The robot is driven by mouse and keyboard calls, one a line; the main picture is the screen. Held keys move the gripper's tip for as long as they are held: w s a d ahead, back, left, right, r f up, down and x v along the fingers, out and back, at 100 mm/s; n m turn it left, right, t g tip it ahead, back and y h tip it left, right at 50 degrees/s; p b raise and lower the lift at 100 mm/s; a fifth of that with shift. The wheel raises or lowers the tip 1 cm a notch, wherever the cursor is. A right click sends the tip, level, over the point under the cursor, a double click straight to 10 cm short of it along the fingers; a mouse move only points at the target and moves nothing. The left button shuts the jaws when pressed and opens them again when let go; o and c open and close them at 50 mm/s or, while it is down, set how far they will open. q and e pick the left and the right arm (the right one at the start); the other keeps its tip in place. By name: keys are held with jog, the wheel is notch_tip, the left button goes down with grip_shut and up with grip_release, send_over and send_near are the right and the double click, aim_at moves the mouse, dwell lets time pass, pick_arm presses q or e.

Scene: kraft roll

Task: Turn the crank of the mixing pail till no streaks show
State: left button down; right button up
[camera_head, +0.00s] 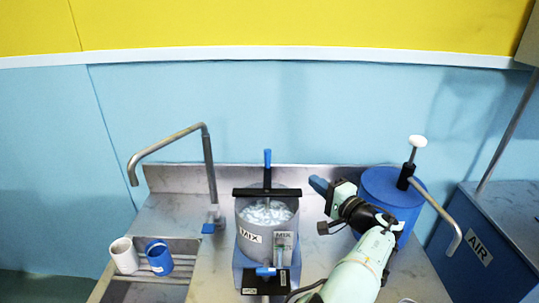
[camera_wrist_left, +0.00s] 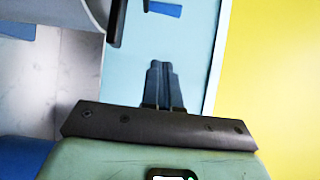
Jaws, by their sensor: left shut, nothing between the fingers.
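The mixing pail (camera_head: 283,243) is a grey drum with a MIX label, standing on the counter in the middle of the head view. Its contents (camera_head: 265,212) look white with grey-blue streaks. A black bar (camera_head: 252,193) crosses its top, with an upright blue crank handle (camera_head: 267,158) above it. My left gripper (camera_head: 317,185) is shut and empty, to the right of the pail and apart from the crank. In the left wrist view its fingers (camera_wrist_left: 163,85) are together, with the grey pail (camera_wrist_left: 75,12) at top left. My right gripper is not in view.
A blue drum (camera_head: 375,185) with a white-knobbed pump and spout stands close behind my left wrist. A tap (camera_head: 208,165) rises left of the pail. White (camera_head: 124,256) and blue (camera_head: 158,258) cups stand at the sink. A blue AIR cabinet (camera_head: 462,262) is at right.

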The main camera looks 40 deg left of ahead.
aim_at(267, 167)
pick_arm(q)
jog(key=a+p, duration=0.2)
jog(key=a, duration=1.1)
jog(key=shift+w+a+r, duration=0.35)
jog(key=shift+w, duration=0.1)
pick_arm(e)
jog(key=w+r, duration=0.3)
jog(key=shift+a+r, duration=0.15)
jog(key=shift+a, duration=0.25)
pick_arm(q)
jog(key=shift+w, duration=0.1)
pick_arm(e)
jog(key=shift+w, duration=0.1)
